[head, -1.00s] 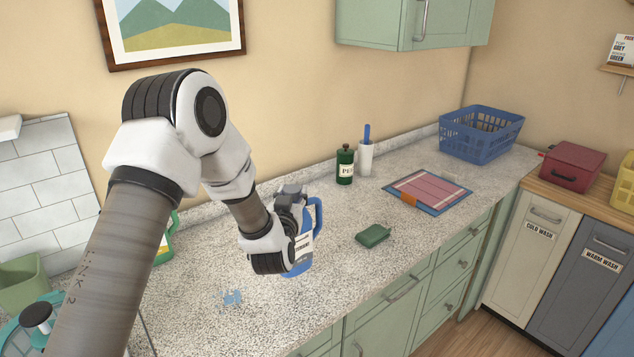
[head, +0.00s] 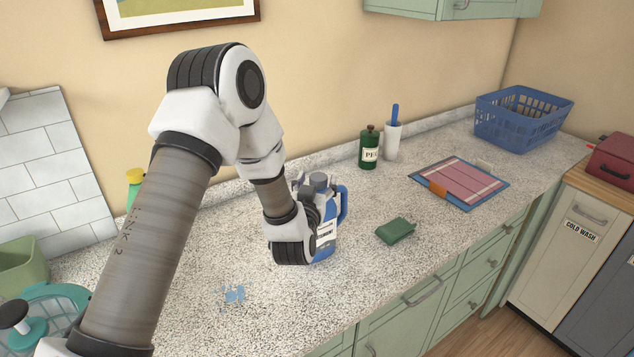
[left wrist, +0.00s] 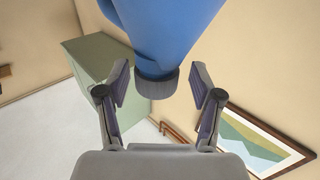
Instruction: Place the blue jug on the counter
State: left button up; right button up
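The blue jug (head: 325,243), with a white label, a blue handle and a grey cap, stands upright on the speckled counter (head: 270,325), as far as I can see. My left gripper (head: 309,183) is at the jug, and its arm hides the jug's left side. In the left wrist view the jug (left wrist: 170,30) appears upside down, its cap between the fingers of my left gripper (left wrist: 160,88). The fingers are spread, with a gap on each side of the cap. My right gripper is not in view.
A blue spill (head: 234,293) is at front left. The counter between spill and sponge is mostly clear.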

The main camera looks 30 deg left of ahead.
pick_arm(q)
jog(key=shift+s+d+f, duration=0.15)
jog(key=shift+d+f, duration=0.05)
jog(key=shift+f, duration=0.05)
jog(key=b+v, duration=0.1)
jog(key=v, duration=1)
jog(key=shift+s+r, duration=0.15)
jog(key=shift+s, duration=0.05)
